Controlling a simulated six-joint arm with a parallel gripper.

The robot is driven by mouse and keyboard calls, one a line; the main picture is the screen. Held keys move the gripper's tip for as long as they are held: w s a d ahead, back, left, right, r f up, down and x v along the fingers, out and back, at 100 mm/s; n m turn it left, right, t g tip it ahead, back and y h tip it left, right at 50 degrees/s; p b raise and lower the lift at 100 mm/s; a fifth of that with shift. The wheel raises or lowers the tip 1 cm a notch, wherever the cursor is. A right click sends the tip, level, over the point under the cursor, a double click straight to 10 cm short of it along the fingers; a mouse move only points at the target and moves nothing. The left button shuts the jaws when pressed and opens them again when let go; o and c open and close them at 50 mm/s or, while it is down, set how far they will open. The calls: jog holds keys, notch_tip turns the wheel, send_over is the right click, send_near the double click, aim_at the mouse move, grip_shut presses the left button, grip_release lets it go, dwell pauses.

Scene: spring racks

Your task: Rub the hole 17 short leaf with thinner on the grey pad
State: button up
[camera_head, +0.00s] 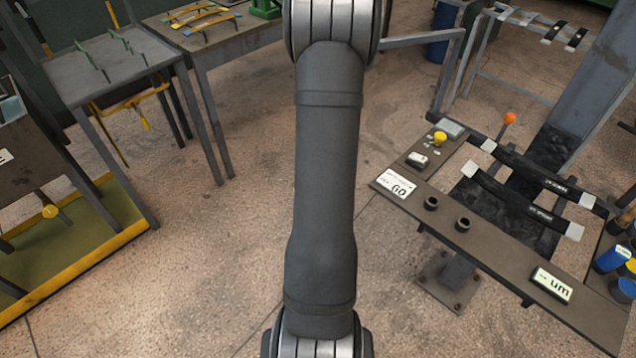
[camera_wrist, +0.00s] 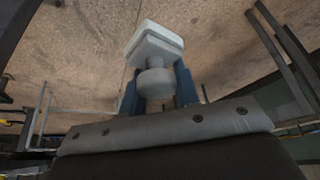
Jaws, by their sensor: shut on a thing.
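In the wrist view my gripper (camera_wrist: 157,90) is shut on the stem of a pad with a pale grey block (camera_wrist: 153,42) at its far end. The pad is clear of any surface in that view, with floor behind it. In the head view the gripper is out of the picture. Two dark leaves with pale end pieces lie at the right bench, a nearer leaf (camera_head: 510,200) and a farther leaf (camera_head: 538,172). Their labels are too small to read, so I cannot tell which is the hole 17 short leaf. I see no thinner container that I can identify.
The right bench (camera_head: 500,260) carries a GO sign (camera_head: 396,185), a "um" display (camera_head: 552,285), two dark cups, a yellow knob (camera_head: 440,138) and blue containers (camera_head: 612,259) at its right end. An orange-topped lever (camera_head: 509,118) stands behind. Tables with coloured leaves stand upper left. Open floor lies between.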

jog(key=w+d+r+m+h, duration=0.1)
jog(key=w+d+r+m, duration=0.1)
jog(key=d+r, duration=0.55)
jog(key=w+d+r+m, duration=0.1)
jog(key=w+d+r, duration=0.25)
jog(key=d, duration=0.75)
jog(key=w+d+r+m+h, duration=0.1)
jog(key=w+d+r+m, duration=0.1)
jog(key=d+r, duration=0.55)
jog(key=s+d+r+m+g+h, duration=0.1)
jog(key=s+d+m, duration=0.1)
jog(key=s+d, duration=0.45)
jog(key=s+d+m+g, duration=0.1)
jog(key=s+d+m, duration=0.15)
jog(key=d, duration=0.65)
jog(key=s+d+r+m+h, duration=0.1)
jog(key=s+d+m, duration=0.1)
jog(key=s+d, duration=0.45)
jog(key=shift+n, duration=0.25)
jog(key=shift+w+a+x, duration=0.1)
jog(key=shift+a+x, duration=0.05)
jog(key=shift+x, duration=0.8)
jog(key=shift+w+a+x, duration=0.1)
jog(key=shift+a+x, duration=0.05)
jog(key=shift+x, duration=0.85)
jog(key=shift+w+a+x, duration=0.1)
jog(key=shift+x, duration=0.85)
jog(key=shift+f, duration=0.4)
jog(key=shift+w+d, duration=0.3)
jog(key=shift+w, duration=0.05)
